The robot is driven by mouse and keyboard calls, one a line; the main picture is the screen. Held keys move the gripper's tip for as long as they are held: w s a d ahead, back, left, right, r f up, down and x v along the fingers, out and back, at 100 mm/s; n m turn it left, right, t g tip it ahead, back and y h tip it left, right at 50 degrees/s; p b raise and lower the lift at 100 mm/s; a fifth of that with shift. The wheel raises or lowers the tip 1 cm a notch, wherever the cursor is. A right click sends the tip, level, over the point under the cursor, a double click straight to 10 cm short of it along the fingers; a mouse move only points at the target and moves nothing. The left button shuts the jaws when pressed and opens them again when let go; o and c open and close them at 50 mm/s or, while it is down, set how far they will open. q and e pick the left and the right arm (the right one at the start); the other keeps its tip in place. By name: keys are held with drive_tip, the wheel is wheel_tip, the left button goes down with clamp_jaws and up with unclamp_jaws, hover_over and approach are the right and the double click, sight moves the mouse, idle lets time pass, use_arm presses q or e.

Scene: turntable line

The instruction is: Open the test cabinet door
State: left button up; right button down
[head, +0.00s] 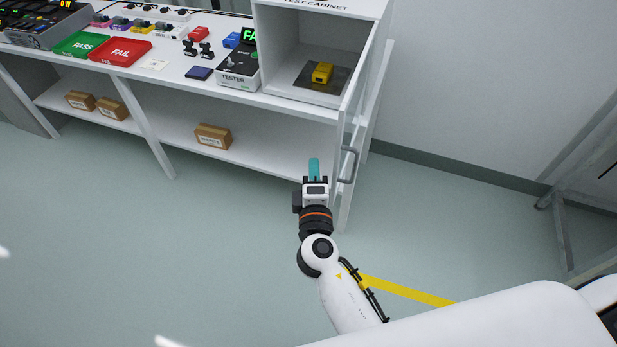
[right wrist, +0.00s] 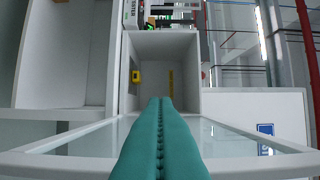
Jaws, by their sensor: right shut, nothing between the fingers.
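The test cabinet (head: 318,8) stands at the right end of the bench, its front uncovered. Its door (head: 343,205), a white frame with glass, stands swung out from the cabinet's right side and shows nearly edge-on in the head view. The grey door handle (head: 351,165) is on its right face. My right gripper (head: 314,162) is left of the door, on the side away from the handle, with teal fingers shut and empty. In the right wrist view the fingers (right wrist: 160,103) point at the cabinet interior (right wrist: 178,75), with the door frame (right wrist: 60,165) across the bottom. Contact is unclear.
A yellow device (head: 322,73) lies on a dark plate inside the cabinet. A tester (head: 238,70), a red FAIL tray (head: 120,52) and a green PASS tray (head: 82,44) are on the bench. Cartons (head: 213,137) sit on the lower shelf. The floor left of my gripper is clear.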

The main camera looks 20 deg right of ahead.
drive_tip(key=shift+s+d, duration=0.9)
drive_tip(key=shift+d, duration=0.25)
drive_tip(key=s+d+n+y, duration=0.1)
drive_tip(key=s+d, duration=0.3)
drive_tip(key=d, duration=0.4)
drive_tip(key=shift+s+d+n+t+y, duration=0.3)
drive_tip(key=shift+s+d+y, duration=0.1)
drive_tip(key=shift+y, duration=0.4)
